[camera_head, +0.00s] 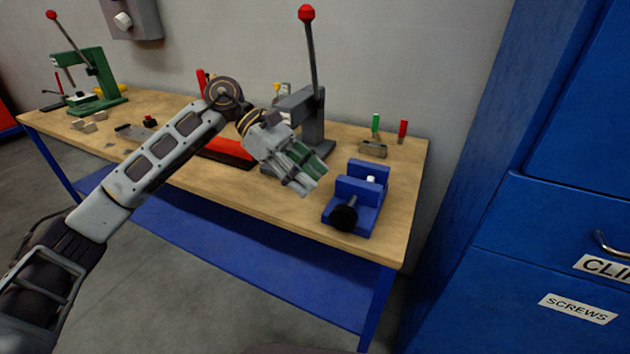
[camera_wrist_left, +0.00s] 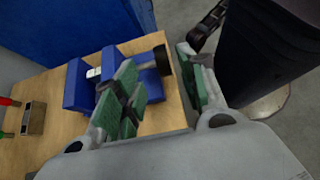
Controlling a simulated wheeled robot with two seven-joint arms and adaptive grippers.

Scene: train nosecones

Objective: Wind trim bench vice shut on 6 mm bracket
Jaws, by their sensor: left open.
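The blue trim bench vice (camera_head: 369,193) stands near the right end of the wooden bench. Its round black knob (camera_head: 343,217) faces the front edge. A small pale piece (camera_head: 371,180), perhaps the bracket, sits between the vice jaws; it also shows in the left wrist view (camera_wrist_left: 93,73). My left gripper (camera_head: 313,182) is open and empty, left of the vice in the head view. In the left wrist view its green-padded fingers (camera_wrist_left: 160,88) are spread, with the knob (camera_wrist_left: 163,60) showing between them in the picture. I cannot tell the depth gap. My right gripper is not seen.
A grey lever press (camera_head: 312,115) with a red ball stands behind my left gripper. A small block (camera_head: 373,149) and green and red handled tools are behind the vice. A green press (camera_head: 95,85) is far left. Blue drawers (camera_head: 540,260) stand right of the bench.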

